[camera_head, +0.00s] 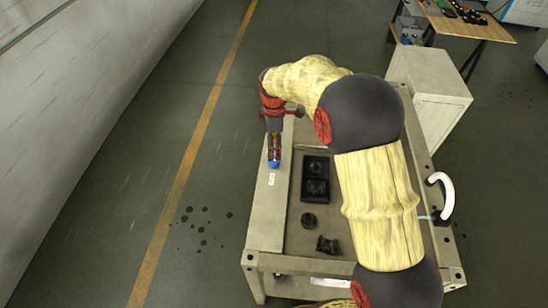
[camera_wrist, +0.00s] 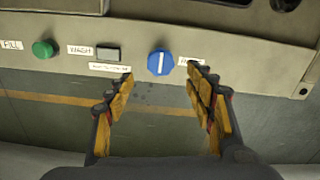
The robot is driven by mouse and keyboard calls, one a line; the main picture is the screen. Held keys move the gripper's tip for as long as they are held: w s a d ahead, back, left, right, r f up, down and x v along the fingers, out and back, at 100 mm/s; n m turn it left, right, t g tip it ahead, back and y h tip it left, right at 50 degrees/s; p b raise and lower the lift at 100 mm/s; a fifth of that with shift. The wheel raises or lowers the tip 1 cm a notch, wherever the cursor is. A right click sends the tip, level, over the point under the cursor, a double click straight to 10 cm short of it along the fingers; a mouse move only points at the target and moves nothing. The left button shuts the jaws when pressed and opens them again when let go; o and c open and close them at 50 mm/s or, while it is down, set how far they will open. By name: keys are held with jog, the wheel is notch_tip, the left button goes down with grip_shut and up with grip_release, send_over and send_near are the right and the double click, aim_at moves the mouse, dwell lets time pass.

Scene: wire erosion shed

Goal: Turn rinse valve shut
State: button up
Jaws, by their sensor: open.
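The rinse valve appears to be the blue round knob with a white line (camera_wrist: 161,62) on a beige panel (camera_wrist: 240,50) in the wrist view. Its white line runs nearly up and down in the picture. My gripper (camera_wrist: 160,82) is open, with one yellow-padded finger to each side of the knob and lower in the picture. The fingers look apart from the knob.
A green button (camera_wrist: 42,49), a dark rectangular switch (camera_wrist: 108,53) and white labels sit left of the knob. Dark parts (camera_head: 315,178) lie on the workbench (camera_head: 268,215). A white curved pipe (camera_head: 445,195) rises at its right. Floor to the left is open.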

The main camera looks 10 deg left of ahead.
aim_at(274, 162)
notch_tip(274, 162, down, 7)
jog(key=shift+f+b, duration=0.1)
jog(key=shift+b, duration=0.45)
jog(key=shift+c, duration=0.5)
jog(key=c, duration=1.1)
